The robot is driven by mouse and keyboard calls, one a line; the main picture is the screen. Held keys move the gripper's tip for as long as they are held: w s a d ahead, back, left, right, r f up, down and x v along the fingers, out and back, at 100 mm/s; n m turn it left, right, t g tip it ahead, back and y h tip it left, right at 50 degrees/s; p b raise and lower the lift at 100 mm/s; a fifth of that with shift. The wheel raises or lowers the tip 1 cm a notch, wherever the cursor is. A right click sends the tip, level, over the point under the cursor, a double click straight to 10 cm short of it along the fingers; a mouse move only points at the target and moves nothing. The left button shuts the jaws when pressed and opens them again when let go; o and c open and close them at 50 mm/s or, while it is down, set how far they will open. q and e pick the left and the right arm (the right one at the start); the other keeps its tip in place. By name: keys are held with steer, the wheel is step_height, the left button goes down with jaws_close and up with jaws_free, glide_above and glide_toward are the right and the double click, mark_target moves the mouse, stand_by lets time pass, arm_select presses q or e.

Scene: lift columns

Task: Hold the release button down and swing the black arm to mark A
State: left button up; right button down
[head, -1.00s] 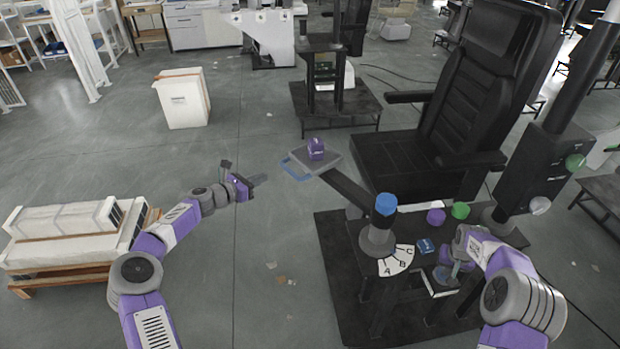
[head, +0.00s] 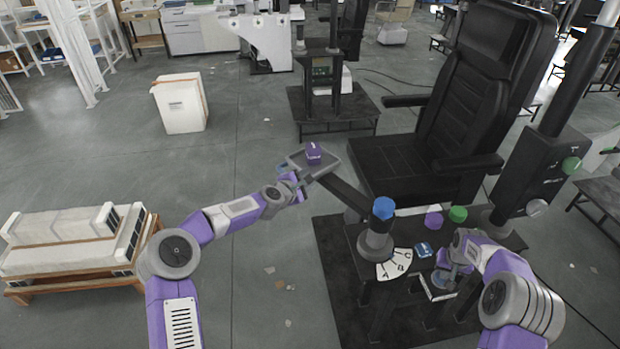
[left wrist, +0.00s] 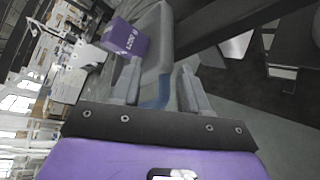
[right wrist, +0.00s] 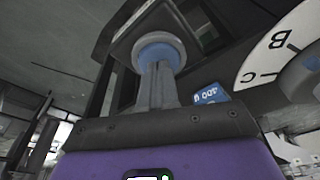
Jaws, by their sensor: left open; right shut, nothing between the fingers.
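The black arm (head: 345,195) runs from the post with a blue cap (head: 383,207) up-left to a grey tray (head: 328,163) carrying a small purple box (head: 313,153). It points away from the white A-B-C dial (head: 393,266); mark A is at the dial's left end. My left gripper (head: 297,184) is at the tray's outer edge. In the left wrist view its open fingers (left wrist: 160,88) lie either side of the tray's blue handle (left wrist: 160,65). My right gripper (right wrist: 158,75) is shut and empty, fingertips at the round blue button (right wrist: 160,50); whether it is pressed is unclear.
A black seat (head: 440,130) stands right behind the arm.

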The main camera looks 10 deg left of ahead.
arm_select(q)
steer(key=s+f+m+y, duration=0.25)
steer(key=s+y, duration=0.25)
steer(key=y, duration=0.8)
steer(key=shift+m+g, duration=0.35)
steer(key=shift+g, duration=0.05)
steer(key=shift+r+x, duration=0.15)
steer(key=shift+x, duration=2.75)
steer(key=shift+r+x, duration=0.15)
steer(key=shift+x, duration=2.8)
jaws_close()
